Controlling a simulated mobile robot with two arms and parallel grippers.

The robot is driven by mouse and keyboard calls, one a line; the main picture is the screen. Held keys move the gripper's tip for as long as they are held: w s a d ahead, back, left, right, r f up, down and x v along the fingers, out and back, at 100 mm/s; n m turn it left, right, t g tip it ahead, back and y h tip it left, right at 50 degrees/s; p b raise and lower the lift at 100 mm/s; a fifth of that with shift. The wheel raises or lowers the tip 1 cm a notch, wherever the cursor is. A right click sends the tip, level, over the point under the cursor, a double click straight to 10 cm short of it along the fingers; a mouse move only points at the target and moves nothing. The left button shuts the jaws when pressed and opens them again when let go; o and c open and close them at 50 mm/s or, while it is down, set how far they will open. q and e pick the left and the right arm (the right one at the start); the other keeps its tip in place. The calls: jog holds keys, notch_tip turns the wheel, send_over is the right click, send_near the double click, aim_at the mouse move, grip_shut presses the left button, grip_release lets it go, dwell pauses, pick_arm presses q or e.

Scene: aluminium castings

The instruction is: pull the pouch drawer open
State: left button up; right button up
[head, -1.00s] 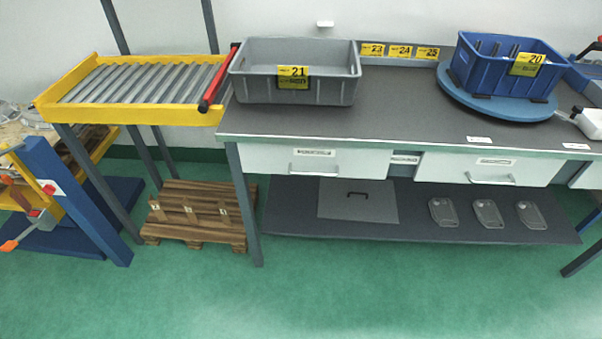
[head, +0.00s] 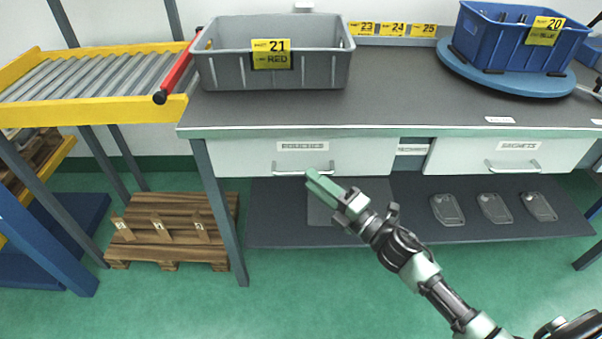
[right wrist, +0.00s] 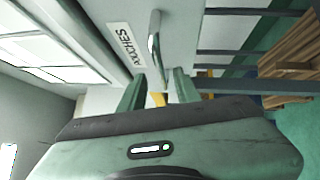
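The pouch drawer (head: 350,158), white and labelled "POUCHES", is under the left half of the workbench. It looks shut. Its handle (head: 290,172) is a pale bar below the label. My right gripper (head: 312,180) is in front of the drawer, just below the handle in the head view. In the right wrist view its two green fingers (right wrist: 158,88) are apart, and the handle (right wrist: 153,45) lies just beyond the fingertips, its near end lined up with the gap. I cannot tell whether they touch. My left gripper is not in view.
The magnets drawer (head: 465,157) is to the right. Grey bin 21 (head: 225,72) and blue bin 20 (head: 490,45) stand on the bench. The lower shelf (head: 270,225) holds a grey panel and several castings. A pallet (head: 180,250) lies left; green floor in front is clear.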

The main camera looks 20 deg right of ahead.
jog(key=shift+x, duration=2.05)
jog(key=shift+f, duration=0.1)
grip_shut()
